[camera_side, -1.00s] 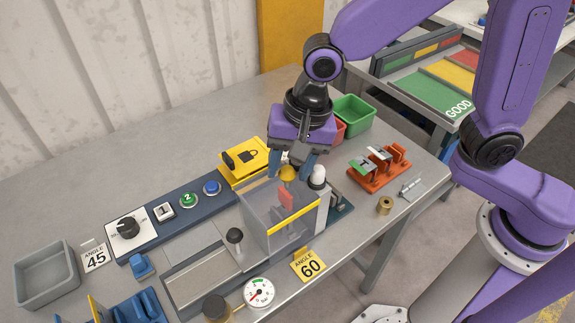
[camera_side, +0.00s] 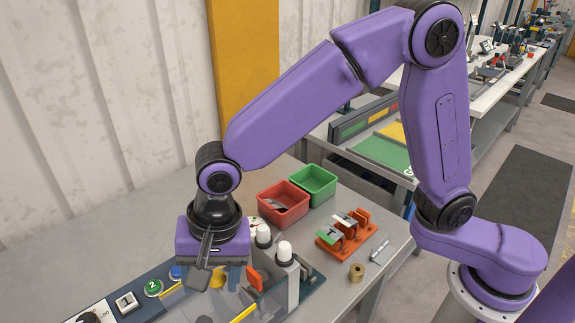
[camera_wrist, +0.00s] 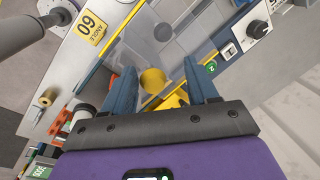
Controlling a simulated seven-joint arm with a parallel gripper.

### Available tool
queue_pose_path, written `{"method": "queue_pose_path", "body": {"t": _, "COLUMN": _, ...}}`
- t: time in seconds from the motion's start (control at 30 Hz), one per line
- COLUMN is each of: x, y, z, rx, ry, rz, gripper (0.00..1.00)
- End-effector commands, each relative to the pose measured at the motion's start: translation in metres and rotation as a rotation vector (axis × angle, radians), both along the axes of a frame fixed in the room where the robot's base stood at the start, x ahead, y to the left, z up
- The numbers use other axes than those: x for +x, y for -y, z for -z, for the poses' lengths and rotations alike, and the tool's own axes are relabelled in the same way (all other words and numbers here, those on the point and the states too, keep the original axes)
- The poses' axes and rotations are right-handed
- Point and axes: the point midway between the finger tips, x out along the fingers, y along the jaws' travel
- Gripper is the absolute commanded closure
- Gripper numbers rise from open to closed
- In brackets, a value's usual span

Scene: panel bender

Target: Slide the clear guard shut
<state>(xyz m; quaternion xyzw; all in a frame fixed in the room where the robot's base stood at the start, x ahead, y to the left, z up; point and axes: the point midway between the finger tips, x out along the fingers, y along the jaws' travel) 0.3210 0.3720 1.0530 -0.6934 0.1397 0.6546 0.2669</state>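The clear guard (camera_side: 190,305) is a see-through box with a yellow strip (camera_side: 243,315) along its edge, partly cut off at the bottom of the side view. In the wrist view its clear panel (camera_wrist: 122,48) lies ahead of my fingers. A round yellow knob (camera_wrist: 153,80) sits between my blue fingers; it also shows in the side view (camera_side: 217,280). My gripper (camera_wrist: 160,66) is open around the knob, with a gap at the right finger. Contact at the left finger cannot be told. An orange-red part (camera_side: 255,278) stands uncovered right of the guard.
White-capped posts (camera_side: 285,250) stand right of my gripper. Red (camera_side: 283,211) and green (camera_side: 314,185) bins, an orange rack (camera_side: 338,240) and a brass bushing (camera_side: 357,272) lie farther right. A control strip with a green button (camera_side: 153,288) runs at the left.

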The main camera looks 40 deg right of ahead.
Motion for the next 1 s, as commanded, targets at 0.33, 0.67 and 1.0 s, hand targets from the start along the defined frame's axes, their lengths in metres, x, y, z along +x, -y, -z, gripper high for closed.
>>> {"method": "queue_pose_path", "body": {"t": 0.33, "x": -0.005, "y": 0.011, "z": -0.063, "rx": 0.008, "ry": 0.005, "rz": 0.003, "gripper": 0.42}}
{"method": "queue_pose_path", "body": {"t": 0.67, "x": -0.011, "y": 0.02, "z": -0.118, "rx": 0.007, "ry": 0.004, "rz": 0.003, "gripper": 0.42}}
{"method": "queue_pose_path", "body": {"t": 1.0, "x": -0.017, "y": 0.028, "z": -0.167, "rx": 0.007, "ry": 0.004, "rz": 0.003, "gripper": 0.42}}
